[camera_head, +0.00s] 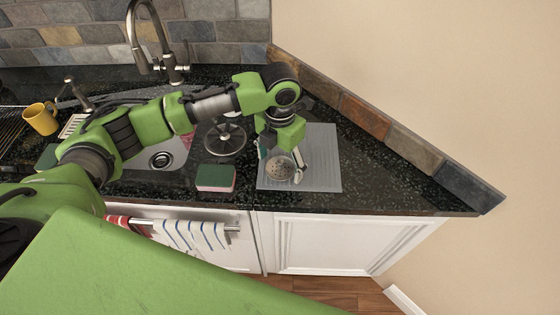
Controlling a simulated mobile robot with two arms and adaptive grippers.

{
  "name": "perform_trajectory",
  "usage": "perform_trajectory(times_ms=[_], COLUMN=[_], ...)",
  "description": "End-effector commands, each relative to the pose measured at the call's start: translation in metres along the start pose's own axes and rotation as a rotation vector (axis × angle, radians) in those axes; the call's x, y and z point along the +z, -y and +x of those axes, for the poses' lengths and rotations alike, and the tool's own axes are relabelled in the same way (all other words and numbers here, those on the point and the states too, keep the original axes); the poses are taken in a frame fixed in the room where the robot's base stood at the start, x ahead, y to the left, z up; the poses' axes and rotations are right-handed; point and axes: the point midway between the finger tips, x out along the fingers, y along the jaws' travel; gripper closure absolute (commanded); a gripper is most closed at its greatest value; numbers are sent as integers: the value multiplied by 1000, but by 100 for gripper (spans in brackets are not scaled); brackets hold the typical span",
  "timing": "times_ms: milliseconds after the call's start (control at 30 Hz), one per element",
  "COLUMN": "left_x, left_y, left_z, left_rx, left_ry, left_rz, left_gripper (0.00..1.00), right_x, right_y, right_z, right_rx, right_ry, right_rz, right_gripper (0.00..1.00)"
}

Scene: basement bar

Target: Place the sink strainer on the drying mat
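The sink strainer (279,168) is a round, perforated metal disc. It shows over the grey ribbed drying mat (323,165), near the mat's left side. My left gripper (282,164) reaches down over it from above. Its fingers are spread apart, one on the strainer's left and one close to its right edge. I cannot tell whether the strainer touches the mat. The gripper's body hides part of the mat's far left corner. My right gripper is not in view.
A green and pink sponge (216,178) lies left of the mat, with a metal stand (225,139) behind it. The sink (165,160), faucet (158,45) and yellow mug (41,118) are farther left. The dark counter right of the mat is clear up to the wall.

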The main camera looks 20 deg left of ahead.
Motion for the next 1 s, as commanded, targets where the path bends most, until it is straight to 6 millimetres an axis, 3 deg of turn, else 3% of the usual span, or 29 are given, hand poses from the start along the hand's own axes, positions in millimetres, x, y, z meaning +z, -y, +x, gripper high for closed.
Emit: perform_trajectory(times_ms=[333, 733, 1000], left_x=[2, 2, 1], left_y=[0, 0, 0], left_z=[-13, -94, -122], left_rx=[0, 0, 0], left_ry=[5, 5, 1], left_rz=[0, 0, 0], left_gripper=[26, 26, 26], right_x=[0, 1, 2], right_y=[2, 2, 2], right_z=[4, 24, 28], right_rx=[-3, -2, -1], right_ry=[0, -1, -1], right_rz=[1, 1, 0], right_gripper=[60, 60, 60])
